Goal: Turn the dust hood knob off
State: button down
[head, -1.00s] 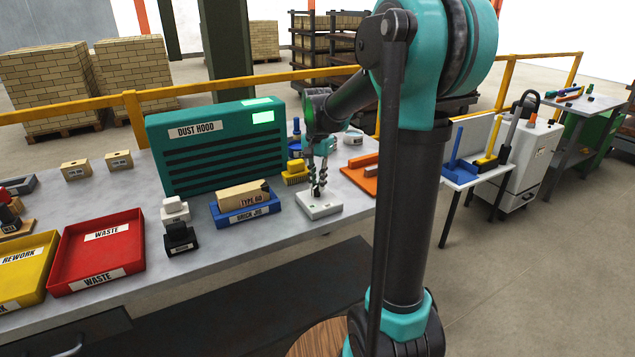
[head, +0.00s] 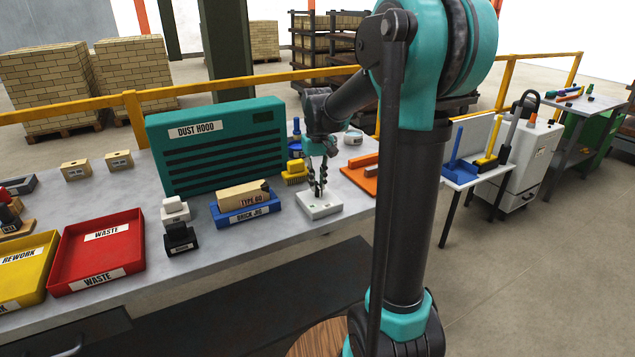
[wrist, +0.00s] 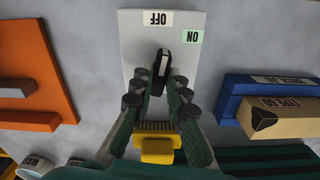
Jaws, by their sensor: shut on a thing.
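The white switch box (head: 320,206) lies on the bench below my gripper. In the wrist view the box (wrist: 195,70) carries a white OFF label (wrist: 158,18) and a green ON label (wrist: 192,37). The black dust hood knob (wrist: 162,62) with a pale line points toward OFF. My gripper (wrist: 160,92) is shut on the knob, fingers on either side of it; it also shows in the head view (head: 318,190), upright over the box.
A blue brick jig (head: 245,215) holding a brick (head: 243,195) is left of the box. Red (head: 95,270) and yellow bins are at the left.

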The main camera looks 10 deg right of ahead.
aim_at(318, 185)
jog(key=shift+n, duration=1.1)
jog(key=c, duration=1.5)
grip_release()
notch_tip(318, 185, up, 12)
